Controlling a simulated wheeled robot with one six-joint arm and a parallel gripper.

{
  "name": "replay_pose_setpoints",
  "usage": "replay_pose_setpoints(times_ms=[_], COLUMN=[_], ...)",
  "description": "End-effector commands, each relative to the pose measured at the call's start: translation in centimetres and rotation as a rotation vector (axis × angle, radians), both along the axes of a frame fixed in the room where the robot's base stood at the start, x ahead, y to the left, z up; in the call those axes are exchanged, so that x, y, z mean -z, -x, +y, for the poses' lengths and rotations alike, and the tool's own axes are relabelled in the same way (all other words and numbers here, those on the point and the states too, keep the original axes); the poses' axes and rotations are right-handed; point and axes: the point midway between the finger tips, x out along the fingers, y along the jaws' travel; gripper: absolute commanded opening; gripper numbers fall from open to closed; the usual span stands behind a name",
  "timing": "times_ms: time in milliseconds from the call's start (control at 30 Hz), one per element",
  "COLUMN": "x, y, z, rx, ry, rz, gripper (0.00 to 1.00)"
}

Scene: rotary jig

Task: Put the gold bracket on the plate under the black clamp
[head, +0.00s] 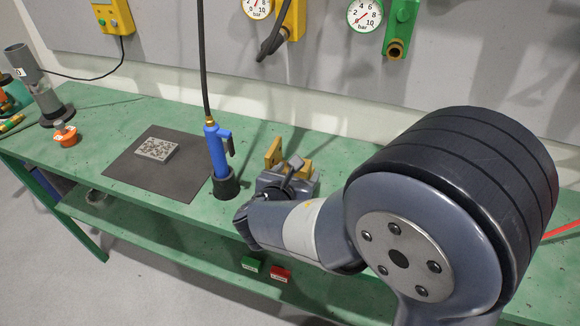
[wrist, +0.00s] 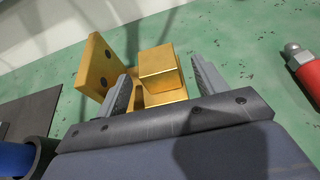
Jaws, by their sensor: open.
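The gold bracket (wrist: 96,68) stands on the green bench in the wrist view, with an upright plate with dark holes at the left and a square gold block at the right. My gripper (wrist: 160,68) is open, one finger on each side of the gold block; whether either finger touches it I cannot tell. In the head view the bracket (head: 273,153) shows partly behind my gripper (head: 287,176), and my arm hides the rest. I cannot make out the black clamp or the plate under it in either view.
Left of my gripper a blue tool (head: 216,148) stands in a black holder on a hose. A dark mat (head: 187,184) bears a speckled grey block (head: 156,149). A red tool (wrist: 306,72) lies right of the bracket.

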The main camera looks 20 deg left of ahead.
Motion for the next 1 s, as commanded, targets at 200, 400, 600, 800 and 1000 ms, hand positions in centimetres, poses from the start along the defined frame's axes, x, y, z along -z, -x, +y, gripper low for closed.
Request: replay_pose_setpoints(times_ms=[200, 400, 600, 800, 1000], x=[0.7, 1.7, 2.0, 2.0, 2.0], y=[-2.0, -4.7, -5.3, -5.3, -5.3], z=[-0.2, -0.3, -0.3, -0.3, -0.3], rx=[0.003, 0.002, 0.0, -0.001, -0.001], ry=[0.002, 0.001, 0.001, 0.001, 0.001], rz=[0.001, 0.001, 0.0, 0.0, 0.0], gripper=[0.67, 0.67, 0.67, 0.61, 0.44])
